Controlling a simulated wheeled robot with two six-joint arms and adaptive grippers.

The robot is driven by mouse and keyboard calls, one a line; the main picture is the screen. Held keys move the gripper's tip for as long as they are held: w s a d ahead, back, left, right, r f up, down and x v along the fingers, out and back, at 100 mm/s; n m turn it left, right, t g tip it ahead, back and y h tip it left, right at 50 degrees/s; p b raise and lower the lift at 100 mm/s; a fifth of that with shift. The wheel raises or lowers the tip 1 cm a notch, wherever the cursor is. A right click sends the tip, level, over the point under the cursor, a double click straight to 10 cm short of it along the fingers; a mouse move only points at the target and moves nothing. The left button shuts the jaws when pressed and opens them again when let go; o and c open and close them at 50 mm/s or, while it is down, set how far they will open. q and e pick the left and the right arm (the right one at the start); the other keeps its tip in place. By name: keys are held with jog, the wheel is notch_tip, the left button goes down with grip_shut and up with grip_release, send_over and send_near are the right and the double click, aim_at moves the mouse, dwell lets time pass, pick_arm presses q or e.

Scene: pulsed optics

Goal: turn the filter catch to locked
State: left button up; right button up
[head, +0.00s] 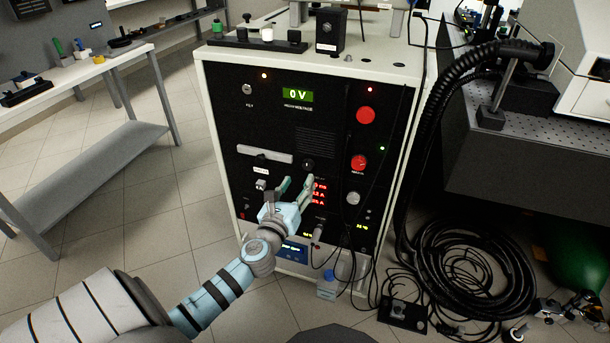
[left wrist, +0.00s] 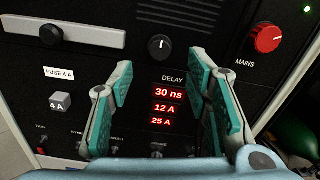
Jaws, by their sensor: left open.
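A small round black knob (head: 308,165) with a white mark sits on the black front panel, just below a slotted vent (head: 315,141). In the left wrist view the knob (left wrist: 160,47) has its white mark near upright; I see no label naming it as the filter catch. My left gripper (head: 298,184) is open and empty in front of the panel, just below the knob in the head view. In the left wrist view its teal-padded fingers (left wrist: 160,66) stand to either side, the knob slightly above the midpoint between their tips. My right gripper is not in view.
A grey bar with a black knob (left wrist: 85,33) lies left of the vent. A red MAINS knob (left wrist: 268,39) is at the right, and the red DELAY display (left wrist: 167,107) is below. Black cables hang down the panel's right side, with coiled hoses (head: 470,265) on the floor.

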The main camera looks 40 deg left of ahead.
aim_at(307, 168)
pick_arm(q)
jog(key=b+x, duration=0.1)
jog(key=x, duration=0.4)
jog(key=shift+w+a+f, duration=0.1)
jog(key=shift+w, duration=0.15)
jog(key=shift+w+a, duration=0.15)
jog(key=shift+w, duration=0.15)
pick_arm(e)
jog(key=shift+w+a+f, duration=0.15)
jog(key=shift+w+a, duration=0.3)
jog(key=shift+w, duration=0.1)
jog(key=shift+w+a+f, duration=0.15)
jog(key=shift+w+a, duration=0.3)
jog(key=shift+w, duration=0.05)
pick_arm(q)
jog(key=c, duration=0.9)
grip_shut()
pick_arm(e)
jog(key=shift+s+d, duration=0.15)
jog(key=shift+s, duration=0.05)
